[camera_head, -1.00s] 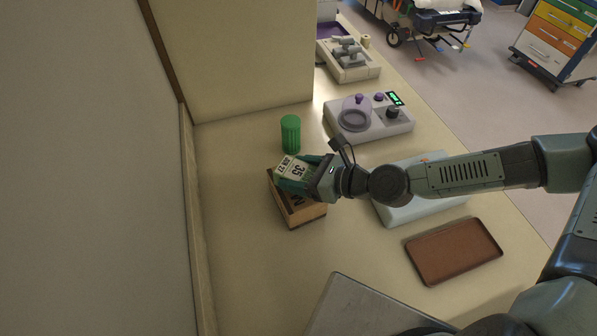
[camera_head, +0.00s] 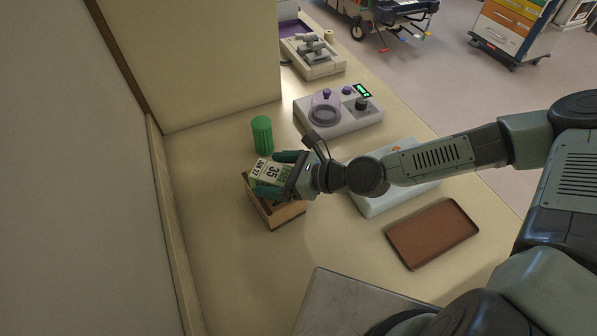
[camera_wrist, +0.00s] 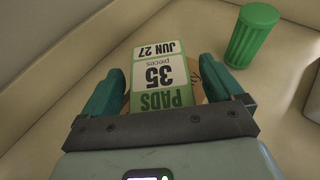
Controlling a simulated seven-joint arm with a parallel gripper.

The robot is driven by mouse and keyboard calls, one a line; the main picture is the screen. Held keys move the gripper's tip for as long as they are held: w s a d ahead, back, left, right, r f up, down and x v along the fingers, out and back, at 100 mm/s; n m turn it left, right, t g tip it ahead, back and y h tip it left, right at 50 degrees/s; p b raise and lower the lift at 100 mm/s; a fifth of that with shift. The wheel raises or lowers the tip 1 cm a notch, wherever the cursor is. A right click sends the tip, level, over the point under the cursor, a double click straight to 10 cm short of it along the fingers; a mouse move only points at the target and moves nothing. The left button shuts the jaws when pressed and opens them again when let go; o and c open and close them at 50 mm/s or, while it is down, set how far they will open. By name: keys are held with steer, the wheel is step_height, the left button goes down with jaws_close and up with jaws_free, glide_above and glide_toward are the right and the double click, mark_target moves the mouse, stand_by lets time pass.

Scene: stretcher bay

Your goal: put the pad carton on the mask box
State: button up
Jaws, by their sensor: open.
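In the wrist view the carton (camera_wrist: 160,76) lies between the two green fingers, with a gap on either side. My gripper (camera_head: 274,174) is open around the carton, and its palm is close to the carton's near end. The mask box is mostly hidden under the carton and fingers; only a small brown part (camera_wrist: 196,76) shows in the wrist view.
A green ribbed cup (camera_head: 262,135) stands just behind the box. The counter's left front is clear.

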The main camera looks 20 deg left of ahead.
steer(key=v, duration=1.1)
steer(key=shift+d, duration=0.2)
